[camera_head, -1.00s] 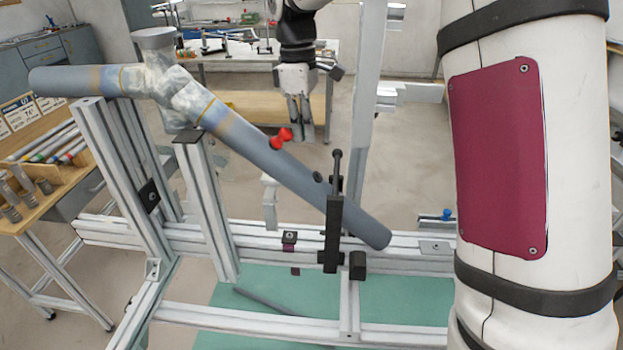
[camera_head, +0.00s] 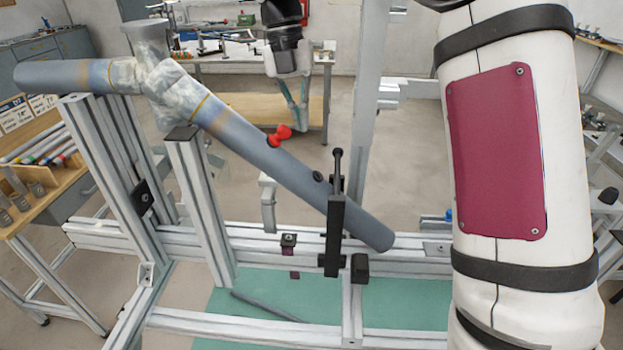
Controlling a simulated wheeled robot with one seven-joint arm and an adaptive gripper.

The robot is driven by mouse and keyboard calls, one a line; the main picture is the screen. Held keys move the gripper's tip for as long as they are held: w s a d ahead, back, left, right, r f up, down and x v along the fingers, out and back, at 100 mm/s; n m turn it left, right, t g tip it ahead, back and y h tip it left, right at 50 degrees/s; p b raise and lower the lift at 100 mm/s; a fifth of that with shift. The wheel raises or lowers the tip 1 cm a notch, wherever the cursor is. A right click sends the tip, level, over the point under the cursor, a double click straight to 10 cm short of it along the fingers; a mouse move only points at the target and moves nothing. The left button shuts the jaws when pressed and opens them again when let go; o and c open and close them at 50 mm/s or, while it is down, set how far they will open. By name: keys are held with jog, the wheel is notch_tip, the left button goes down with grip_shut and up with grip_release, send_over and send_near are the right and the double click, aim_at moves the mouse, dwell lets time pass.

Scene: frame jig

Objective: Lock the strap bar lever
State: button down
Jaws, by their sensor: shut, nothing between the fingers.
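A black upright bar (camera_head: 336,235) with a thin rod-like lever (camera_head: 338,168) standing up at its top is in the middle of the head view, in front of the lower end of a grey pipe (camera_head: 300,175). I take this to be the strap bar and its lever; the lever points upward. A red-knobbed part (camera_head: 279,136) sits on the pipe's upper side. My gripper (camera_head: 299,115) is shut and empty, behind and above the pipe, up and left of the lever and apart from it. Its fingertips are small in the picture.
The pipe slants down to the right from a wrapped joint (camera_head: 165,85) resting on aluminium posts (camera_head: 195,190). A tall aluminium post (camera_head: 363,120) rises right of my gripper. A workbench (camera_head: 245,65) stands behind. A green mat (camera_head: 405,305) lies below the frame.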

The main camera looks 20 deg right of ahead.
jog(key=p+x, duration=0.3)
jog(key=x, duration=0.9)
jog(key=shift+s+f, duration=0.2)
jog(key=shift+d+f+p, duration=0.15)
jog(key=shift+f+p, duration=0.25)
jog(key=shift+f, duration=0.35)
jog(key=shift+f+g+h+b, duration=0.35)
jog(key=shift+h+b, duration=0.35)
jog(key=shift+b, duration=0.4)
jog(key=b, duration=0.1)
jog(key=f+h+b, duration=0.1)
jog(key=shift+w+a+f+g+h+b, duration=0.2)
jog(key=shift+a+g+h+b, duration=0.1)
jog(key=shift+g+b, duration=0.05)
jog(key=shift+f+g+h+b, duration=0.5)
jog(key=shift+h+b, duration=0.6)
jog(key=shift+h, duration=0.1)
jog(key=shift+s+d+f, duration=0.1)
jog(key=shift+f, duration=0.1)
jog(key=shift+s, duration=0.1)
